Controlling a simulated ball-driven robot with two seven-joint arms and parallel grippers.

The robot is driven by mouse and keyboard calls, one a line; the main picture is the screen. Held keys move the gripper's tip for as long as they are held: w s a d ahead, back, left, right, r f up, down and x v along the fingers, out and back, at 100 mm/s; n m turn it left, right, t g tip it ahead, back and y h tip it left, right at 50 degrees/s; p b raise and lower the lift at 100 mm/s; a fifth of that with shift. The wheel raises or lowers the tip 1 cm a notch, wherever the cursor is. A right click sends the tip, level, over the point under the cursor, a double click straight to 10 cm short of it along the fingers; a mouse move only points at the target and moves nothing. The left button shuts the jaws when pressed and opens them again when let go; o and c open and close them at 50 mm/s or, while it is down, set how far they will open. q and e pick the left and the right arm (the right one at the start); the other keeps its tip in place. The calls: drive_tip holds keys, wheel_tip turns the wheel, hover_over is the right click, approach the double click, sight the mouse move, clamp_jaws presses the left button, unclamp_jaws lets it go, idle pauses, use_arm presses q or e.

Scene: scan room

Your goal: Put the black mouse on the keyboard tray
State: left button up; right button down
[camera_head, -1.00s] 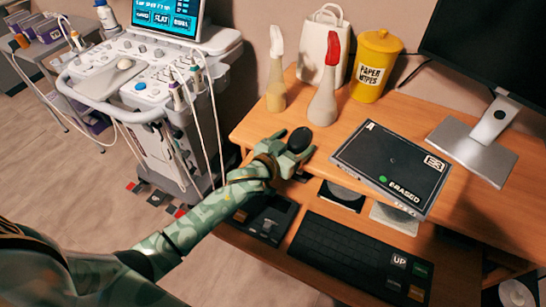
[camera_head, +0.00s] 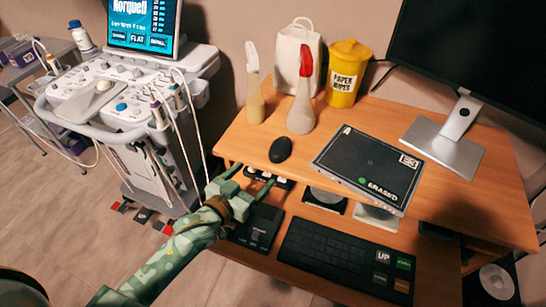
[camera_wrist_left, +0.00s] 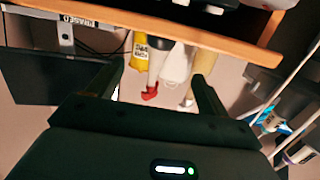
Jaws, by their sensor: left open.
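The black mouse (camera_head: 280,149) lies on the wooden desktop near its front edge, left of the black case marked ERASED. The keyboard tray (camera_head: 436,264) is the lower shelf in front of the desktop; a black keyboard (camera_head: 340,252) lies on it. My left gripper (camera_head: 251,178) is open and empty at the desk's front edge, in front of and a little left of the mouse, apart from it. Its spread fingers also show in the left wrist view (camera_wrist_left: 158,88), with nothing clear between them. My right gripper is not in view.
The ERASED case (camera_head: 370,165) rests on the desktop right of the mouse. Two spray bottles (camera_head: 301,105) and a yellow wipes tub (camera_head: 346,75) stand behind. A black keypad (camera_head: 256,227) lies left of the keyboard. A monitor stand (camera_head: 441,148) is at right.

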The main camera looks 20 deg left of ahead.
sight(274, 156)
use_arm(q)
drive_tip(key=b+x, duration=0.3)
drive_tip(key=x, duration=0.6)
drive_tip(key=shift+w+d, duration=0.1)
drive_tip(key=shift+w, duration=0.25)
drive_tip(key=b+x, duration=0.3)
drive_tip(key=x, duration=0.1)
drive_tip(key=shift+w+f, duration=0.2)
drive_tip(key=shift+w, duration=0.45)
drive_tip(key=shift+r, duration=0.25)
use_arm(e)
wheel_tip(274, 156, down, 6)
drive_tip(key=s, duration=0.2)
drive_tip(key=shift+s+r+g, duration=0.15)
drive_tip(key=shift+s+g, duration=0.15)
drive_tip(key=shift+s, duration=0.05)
use_arm(q)
drive_tip(key=c, duration=1.2)
drive_tip(key=shift+o, duration=0.2)
